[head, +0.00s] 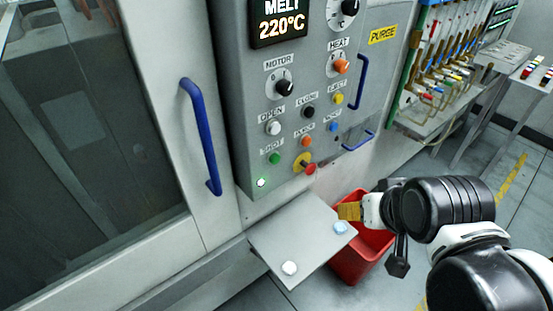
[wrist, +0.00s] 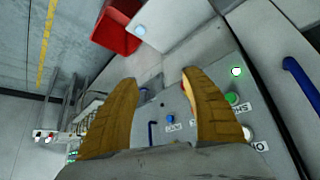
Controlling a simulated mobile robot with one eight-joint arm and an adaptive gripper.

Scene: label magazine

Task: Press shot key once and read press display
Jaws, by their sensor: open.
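The shot key is a green round button (head: 274,158) under a partly legible label, low on the grey control panel (head: 235,90). It also shows in the wrist view just right of my right finger, as a green button (wrist: 232,98). The press display (head: 281,20) at the panel's top reads "MELT 220°C" in the visible part; its upper edge is cut off. My gripper (head: 348,211) has yellow fingers and is open and empty. It is right of and below the panel's buttons, apart from them. In the wrist view its fingers (wrist: 158,78) point towards the panel.
A red stop knob (head: 309,168) sits right of the green button. A small lit lamp (head: 262,182) is below it. A blue handle (head: 203,135) is on the left door. A shelf (head: 300,238) with two round buttons juts out below the panel. A red bin (head: 352,266) stands under my gripper.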

